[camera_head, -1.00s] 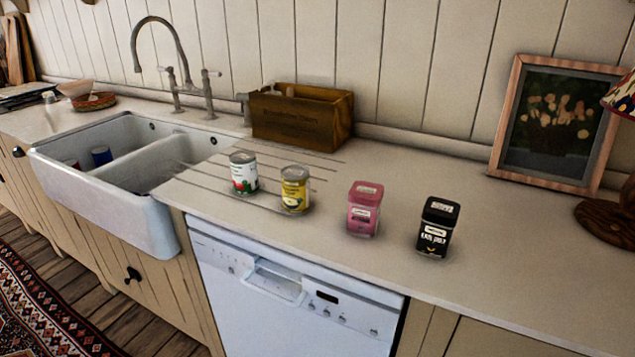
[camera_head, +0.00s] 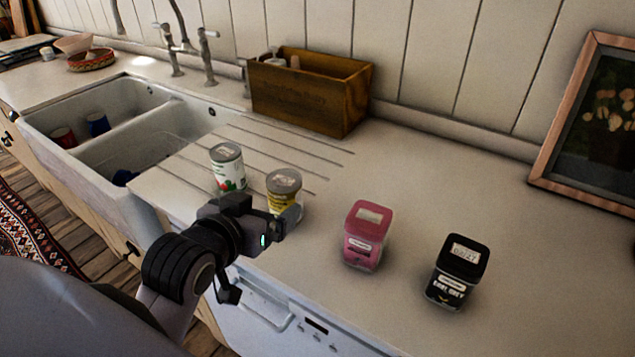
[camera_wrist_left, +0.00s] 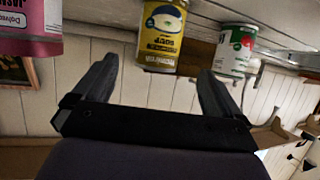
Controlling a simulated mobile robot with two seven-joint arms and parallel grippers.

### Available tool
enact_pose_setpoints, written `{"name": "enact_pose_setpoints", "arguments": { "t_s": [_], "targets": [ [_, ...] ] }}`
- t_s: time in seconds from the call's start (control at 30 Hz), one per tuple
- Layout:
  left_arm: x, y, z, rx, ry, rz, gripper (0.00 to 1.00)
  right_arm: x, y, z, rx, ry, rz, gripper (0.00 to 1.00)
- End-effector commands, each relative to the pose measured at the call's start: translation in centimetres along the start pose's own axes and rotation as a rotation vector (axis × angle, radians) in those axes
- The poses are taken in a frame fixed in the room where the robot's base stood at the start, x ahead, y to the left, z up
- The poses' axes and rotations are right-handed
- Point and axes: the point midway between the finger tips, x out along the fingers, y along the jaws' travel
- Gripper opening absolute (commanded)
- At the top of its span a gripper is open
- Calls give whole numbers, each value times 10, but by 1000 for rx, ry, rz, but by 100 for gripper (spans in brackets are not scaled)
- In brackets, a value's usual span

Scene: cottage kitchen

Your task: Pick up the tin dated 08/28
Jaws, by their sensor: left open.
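A yellow tin (camera_head: 283,188) with a grey lid stands on the counter, partly hidden by my left gripper (camera_head: 292,222). A white, red and green tin (camera_head: 227,167) stands to its left. Both lids carry small labels; I cannot read a date on either. My left gripper is open and empty, close in front of the yellow tin. In the left wrist view, the yellow tin (camera_wrist_left: 162,38) appears between and beyond the spread fingers (camera_wrist_left: 158,88), with the white tin (camera_wrist_left: 236,50) to the right. My right gripper is not seen.
A pink-lidded jar (camera_head: 366,237) and a black jar (camera_head: 455,272) stand to the right on the counter. A wooden box (camera_head: 312,98) is behind the tins. The sink (camera_head: 70,150) holds a red and a blue item. Open counter lies behind the jars.

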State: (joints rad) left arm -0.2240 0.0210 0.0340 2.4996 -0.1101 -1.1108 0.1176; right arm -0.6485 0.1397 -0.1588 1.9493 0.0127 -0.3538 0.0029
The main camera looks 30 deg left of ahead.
Motion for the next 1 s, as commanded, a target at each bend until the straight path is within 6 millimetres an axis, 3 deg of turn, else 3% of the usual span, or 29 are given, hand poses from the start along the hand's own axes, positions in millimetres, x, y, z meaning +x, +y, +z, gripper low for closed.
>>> {"name": "enact_pose_setpoints", "arguments": {
  "t_s": [0.37,0.73,1.0],
  "targets": [
    [21,-2,-5,-6,4,-6,99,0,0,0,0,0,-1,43],
    [63,-1,-6,-6,5,-7,99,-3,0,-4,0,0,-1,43],
    [69,-1,-6,-6,5,-6,99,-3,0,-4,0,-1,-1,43]
  ]
}}
